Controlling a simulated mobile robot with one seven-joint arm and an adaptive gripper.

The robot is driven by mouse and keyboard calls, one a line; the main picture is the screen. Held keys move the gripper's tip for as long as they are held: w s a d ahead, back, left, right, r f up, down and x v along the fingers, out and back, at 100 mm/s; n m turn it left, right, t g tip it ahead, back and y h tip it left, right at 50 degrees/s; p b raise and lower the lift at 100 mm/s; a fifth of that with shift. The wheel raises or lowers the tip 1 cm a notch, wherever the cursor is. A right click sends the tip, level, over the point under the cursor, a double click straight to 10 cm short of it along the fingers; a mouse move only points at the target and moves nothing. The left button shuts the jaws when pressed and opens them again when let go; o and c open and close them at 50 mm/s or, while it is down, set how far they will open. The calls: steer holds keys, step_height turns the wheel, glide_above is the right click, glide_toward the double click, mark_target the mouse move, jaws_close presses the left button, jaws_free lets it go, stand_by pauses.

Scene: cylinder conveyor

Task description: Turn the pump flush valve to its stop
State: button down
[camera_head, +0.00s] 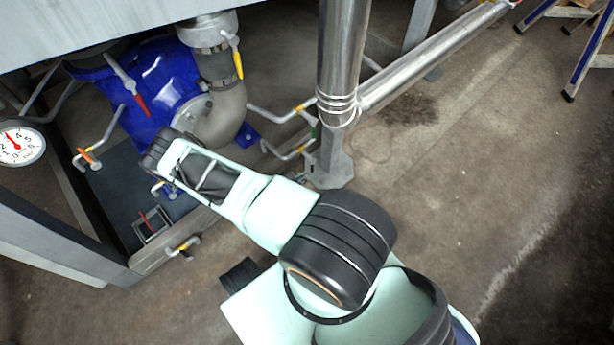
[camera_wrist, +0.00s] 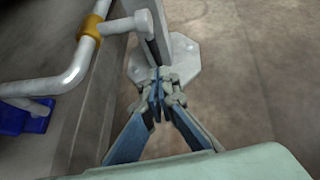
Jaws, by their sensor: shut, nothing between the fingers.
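My gripper (camera_wrist: 158,90) shows in the wrist view with its fingertips together and nothing between them. In the head view it is hidden behind my arm. No label shows which valve is the pump flush valve. A grey pipe with a yellow collar (camera_wrist: 92,26) and a pale bar reaching right is up and left of the fingertips, apart from them. The yellow-marked pipe (camera_head: 302,107) beside the post in the head view looks like the same one. Other handles near the blue pump (camera_head: 160,80) are a red-tipped lever (camera_head: 138,98), a yellow-tipped lever (camera_head: 239,66) and an orange-marked handle (camera_head: 88,156).
A steel post (camera_head: 342,60) stands right of the pump; its bolted base plate (camera_wrist: 190,62) lies just beyond my fingertips. A round gauge (camera_head: 17,144) is at far left. A yellow-marked handle (camera_head: 184,246) sits by the lower frame.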

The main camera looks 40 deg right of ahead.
steer(key=a+f+p+v, duration=0.1)
steer(key=p+v, duration=0.2)
steer(key=v, duration=0.8)
steer(key=shift+s+a+f, duration=0.2)
